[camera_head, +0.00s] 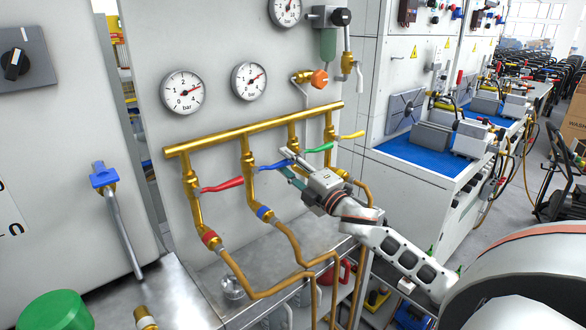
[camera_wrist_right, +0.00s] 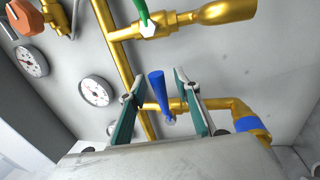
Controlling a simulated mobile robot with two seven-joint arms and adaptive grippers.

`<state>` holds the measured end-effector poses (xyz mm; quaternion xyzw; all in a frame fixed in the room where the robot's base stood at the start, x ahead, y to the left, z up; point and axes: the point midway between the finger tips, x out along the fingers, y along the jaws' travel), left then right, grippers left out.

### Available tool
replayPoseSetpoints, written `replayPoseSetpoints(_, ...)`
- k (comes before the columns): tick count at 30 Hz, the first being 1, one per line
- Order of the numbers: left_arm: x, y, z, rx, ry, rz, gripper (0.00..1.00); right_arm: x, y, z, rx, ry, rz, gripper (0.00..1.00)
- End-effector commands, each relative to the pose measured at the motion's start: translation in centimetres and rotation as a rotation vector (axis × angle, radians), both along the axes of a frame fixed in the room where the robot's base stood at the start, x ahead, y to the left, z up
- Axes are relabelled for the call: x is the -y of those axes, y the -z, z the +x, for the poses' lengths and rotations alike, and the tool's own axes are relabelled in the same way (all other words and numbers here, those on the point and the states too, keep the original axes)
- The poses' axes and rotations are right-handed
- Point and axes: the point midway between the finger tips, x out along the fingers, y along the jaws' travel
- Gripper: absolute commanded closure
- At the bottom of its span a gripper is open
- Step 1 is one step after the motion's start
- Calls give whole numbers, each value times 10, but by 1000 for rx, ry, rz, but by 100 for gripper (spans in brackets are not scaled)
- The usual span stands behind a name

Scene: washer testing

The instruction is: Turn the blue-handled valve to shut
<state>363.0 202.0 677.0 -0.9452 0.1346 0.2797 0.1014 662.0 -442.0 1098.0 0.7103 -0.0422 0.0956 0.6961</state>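The blue valve handle (camera_head: 272,166) sticks out to the right from the second brass branch pipe in the head view. In the right wrist view the blue handle (camera_wrist_right: 158,88) lies between the two teal fingers of my right gripper (camera_wrist_right: 160,103). Gaps show on both sides of the handle, so the gripper is open around it and not clamped. In the head view my right gripper (camera_head: 288,164) reaches in from the right, its fingers at the handle's outer end. The brass valve body (camera_wrist_right: 178,104) shows behind the fingers. My left gripper is out of view.
A red handle (camera_head: 222,185) is to the left; a green handle (camera_head: 318,148) and a yellow handle (camera_head: 351,135) are close on the right. A brass manifold (camera_head: 225,134) runs above. Gauges (camera_head: 249,81) are on the panel. A metal shelf (camera_head: 255,265) lies below.

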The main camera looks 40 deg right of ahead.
Motion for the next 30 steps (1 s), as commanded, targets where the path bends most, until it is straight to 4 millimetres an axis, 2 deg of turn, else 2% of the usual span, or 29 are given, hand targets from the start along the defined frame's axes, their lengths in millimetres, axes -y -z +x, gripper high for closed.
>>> replayPoseSetpoints(5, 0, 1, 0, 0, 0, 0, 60, 1, 4, -14, -2, -1, 1, 68)
replayPoseSetpoints(21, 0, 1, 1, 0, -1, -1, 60, 7, 20, -95, -3, 1, 2, 68)
replayPoseSetpoints(30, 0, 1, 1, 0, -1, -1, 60, 8, 23, -115, 0, 0, 2, 68)
